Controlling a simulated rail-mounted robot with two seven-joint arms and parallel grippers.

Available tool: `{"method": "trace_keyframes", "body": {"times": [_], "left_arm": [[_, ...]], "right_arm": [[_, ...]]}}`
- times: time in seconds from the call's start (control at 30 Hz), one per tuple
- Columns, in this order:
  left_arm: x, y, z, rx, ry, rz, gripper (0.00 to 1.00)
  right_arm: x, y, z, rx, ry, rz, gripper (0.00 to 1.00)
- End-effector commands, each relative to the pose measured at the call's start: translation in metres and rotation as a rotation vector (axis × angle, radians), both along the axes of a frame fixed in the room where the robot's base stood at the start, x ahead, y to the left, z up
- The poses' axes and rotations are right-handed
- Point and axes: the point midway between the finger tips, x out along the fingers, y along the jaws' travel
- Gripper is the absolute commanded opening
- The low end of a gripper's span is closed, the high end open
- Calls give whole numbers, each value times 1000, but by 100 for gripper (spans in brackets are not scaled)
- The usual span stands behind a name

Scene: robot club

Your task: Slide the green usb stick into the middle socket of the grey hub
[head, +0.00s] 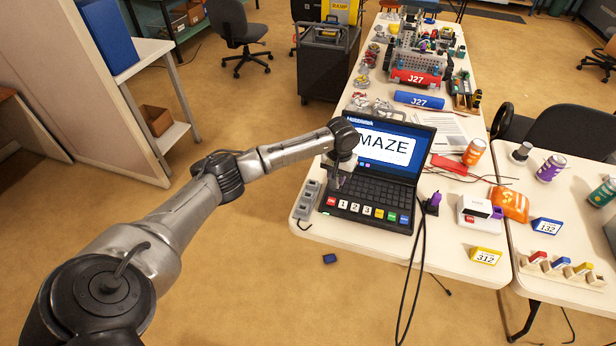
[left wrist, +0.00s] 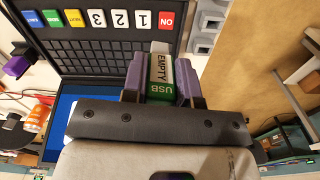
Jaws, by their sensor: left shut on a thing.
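The grey hub (head: 307,200) lies at the near left corner of the table, beside the laptop's left edge. Part of it shows at the top of the left wrist view (left wrist: 207,22), with dark socket openings. My left gripper (head: 338,182) is above the laptop's left side, just right of the hub. The stick's front end points toward the laptop's keys and is apart from the hub. I cannot make out the stick in the head view.
The laptop (head: 370,195) with a MAZE screen takes up the near table. A small blue object (head: 330,259) lies on the floor.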

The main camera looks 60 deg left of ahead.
Motion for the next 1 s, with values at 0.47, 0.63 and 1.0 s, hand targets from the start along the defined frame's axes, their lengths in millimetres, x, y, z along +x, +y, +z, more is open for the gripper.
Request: {"method": "trace_keyframes", "body": {"times": [0.47, 0.63, 1.0], "left_arm": [[-47, 88, -55, -1, -2, 127, 4], [-48, 91, -59, -1, -4, 130, 4], [-49, 90, -77, 0, -3, 130, 4]], "right_arm": [[0, 2, -5, 6, 1, -2, 43], [-1, 3, -9, 11, 2, -5, 43], [-1, 4, -33, 13, 3, -5, 43]]}}
